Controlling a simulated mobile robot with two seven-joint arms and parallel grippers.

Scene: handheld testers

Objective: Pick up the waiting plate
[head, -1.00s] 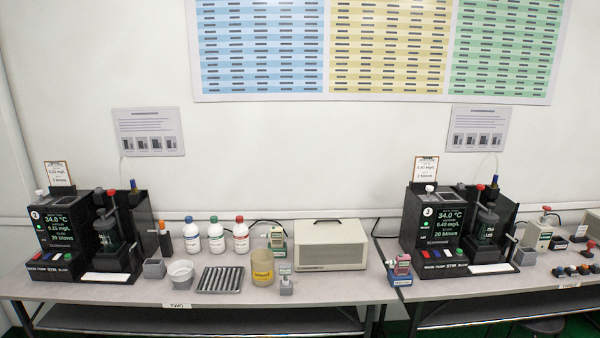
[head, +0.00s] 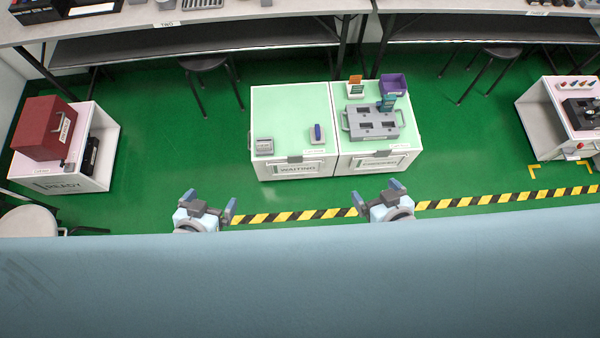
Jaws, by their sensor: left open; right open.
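A cabinet with a pale green top (head: 285,105) stands ahead and its front label reads WAITING. On it are a small grey device (head: 264,146) at the front left and a grey piece with a blue part (head: 317,133) at the right. A grey plate with dark slots and side handles (head: 372,123) lies on the adjoining cabinet (head: 400,146). A teal piece (head: 387,103) stands at its back edge. I cannot tell which item is the waiting plate. My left gripper (head: 208,204) and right gripper (head: 379,195) are open and empty, nearer me than the cabinets.
An orange-topped item (head: 355,85) and a purple bin (head: 393,84) stand behind the slotted plate. A white READY unit with a red box (head: 44,128) is at left. Another white unit (head: 553,117) is at right. Stools (head: 204,63) and benches are behind. Green floor surrounds the cabinets.

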